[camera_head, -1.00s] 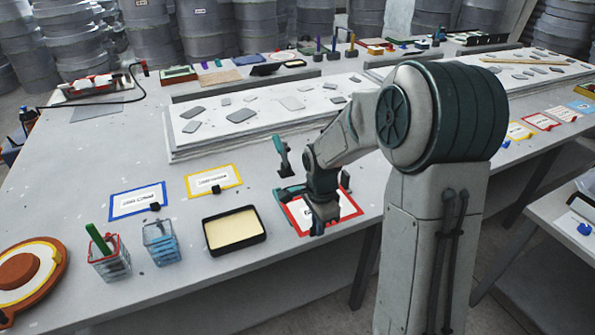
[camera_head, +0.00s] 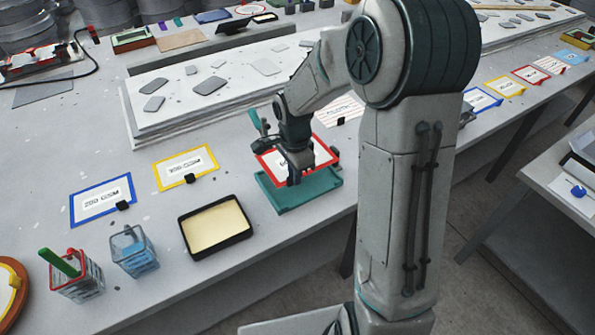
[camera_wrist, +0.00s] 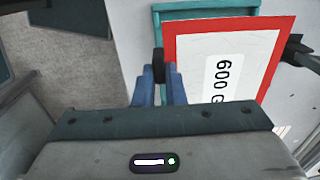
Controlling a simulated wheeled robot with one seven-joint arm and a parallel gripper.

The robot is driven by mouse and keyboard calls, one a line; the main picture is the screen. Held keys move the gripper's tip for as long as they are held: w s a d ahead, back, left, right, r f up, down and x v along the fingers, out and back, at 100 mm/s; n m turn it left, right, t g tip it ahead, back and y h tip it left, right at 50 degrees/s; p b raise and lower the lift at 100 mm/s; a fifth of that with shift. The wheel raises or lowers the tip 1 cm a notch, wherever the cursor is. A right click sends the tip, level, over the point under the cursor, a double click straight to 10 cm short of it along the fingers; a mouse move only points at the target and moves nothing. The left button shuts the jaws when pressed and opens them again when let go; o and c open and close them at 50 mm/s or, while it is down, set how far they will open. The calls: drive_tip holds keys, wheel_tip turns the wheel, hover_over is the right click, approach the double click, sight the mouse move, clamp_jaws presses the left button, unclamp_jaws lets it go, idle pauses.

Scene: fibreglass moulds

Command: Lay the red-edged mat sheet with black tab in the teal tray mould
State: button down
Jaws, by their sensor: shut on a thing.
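The red-edged mat sheet (camera_head: 322,157), with a white label reading 600, is over the teal tray mould (camera_head: 290,197). In the head view it sits toward the tray's back, leaving the front part bare. My gripper (camera_head: 293,178) is shut on the sheet's black tab (camera_wrist: 157,66) at the sheet's near edge. In the wrist view the sheet (camera_wrist: 178,50) lies to the right of my fingers (camera_wrist: 159,86), and a teal strip of the tray (camera_wrist: 200,11) shows beyond it. Whether the sheet touches the tray is unclear. My arm hides part of both.
A black tray with a cream inside (camera_head: 215,228) stands to the left. Yellow-edged (camera_head: 186,167) and blue-edged (camera_head: 103,199) sheets lie farther left. Two small wire baskets (camera_head: 133,252) stand near the front. A white slab with grey pieces (camera_head: 170,112) lies behind.

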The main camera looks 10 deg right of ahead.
drive_tip(key=shift+d+f+b, duration=0.1)
drive_tip(key=shift+f+b, duration=0.3)
drive_tip(key=shift+b, duration=0.05)
wheel_tip(320, 180, down, 6)
drive_tip(key=b, duration=0.5)
drive_tip(key=shift+f+b, duration=0.3)
drive_tip(key=shift+b, duration=0.4)
idle(0.5)
drive_tip(key=shift+d+f+b, duration=0.1)
drive_tip(key=shift+f+b, duration=0.55)
drive_tip(key=shift+f, duration=0.05)
idle(0.4)
drive_tip(key=c, duration=1.4)
unclamp_jaws()
drive_tip(key=shift+r, duration=0.1)
wheel_tip(320, 180, up, 14)
drive_tip(key=shift+s+f, duration=0.1)
